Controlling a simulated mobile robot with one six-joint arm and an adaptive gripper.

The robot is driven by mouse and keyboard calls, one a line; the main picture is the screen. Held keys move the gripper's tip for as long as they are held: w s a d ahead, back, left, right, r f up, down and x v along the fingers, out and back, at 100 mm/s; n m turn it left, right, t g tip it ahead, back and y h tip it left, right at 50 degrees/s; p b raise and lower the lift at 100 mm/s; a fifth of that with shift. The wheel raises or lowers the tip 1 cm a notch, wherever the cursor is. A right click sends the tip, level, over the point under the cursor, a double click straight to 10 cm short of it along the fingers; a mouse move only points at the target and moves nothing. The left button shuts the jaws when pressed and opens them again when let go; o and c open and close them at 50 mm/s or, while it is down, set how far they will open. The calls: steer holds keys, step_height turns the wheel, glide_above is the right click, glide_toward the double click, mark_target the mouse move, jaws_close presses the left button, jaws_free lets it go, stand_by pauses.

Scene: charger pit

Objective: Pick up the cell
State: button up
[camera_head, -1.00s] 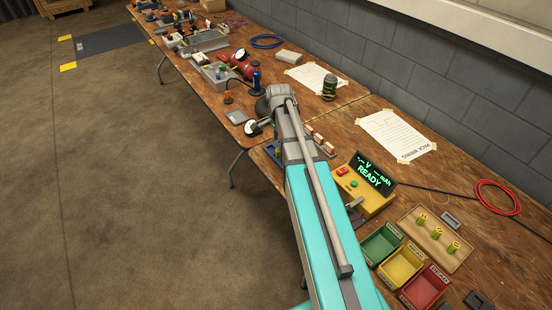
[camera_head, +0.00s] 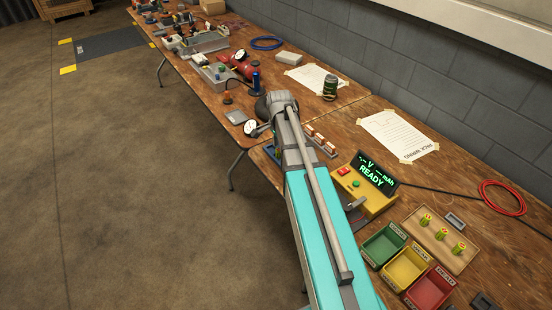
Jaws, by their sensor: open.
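Three small yellow-green cells stand upright on a wooden tray (camera_head: 465,262) at the right of the bench: a left one (camera_head: 425,219), a middle one (camera_head: 441,234) and a right one (camera_head: 459,248). Their tops look yellow. A yellow charger (camera_head: 374,204) with a green display reading "READY" stands left of the tray. My arm reaches forward over the bench edge, left of the charger. My gripper does not show; my arm seems to hide it. No cell is seen off the tray.
Green (camera_head: 383,245), yellow (camera_head: 404,269) and red (camera_head: 430,291) bins stand in front of the tray. A red cable coil (camera_head: 502,197) lies behind it. A rack (camera_head: 321,141) of orange-white pieces is beside my arm. A taped paper sheet (camera_head: 399,135) lies near the wall.

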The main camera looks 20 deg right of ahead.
mark_target(278, 154)
steer(key=shift+f+b, duration=1)
steer(key=shift+f, duration=0.3)
jaws_close()
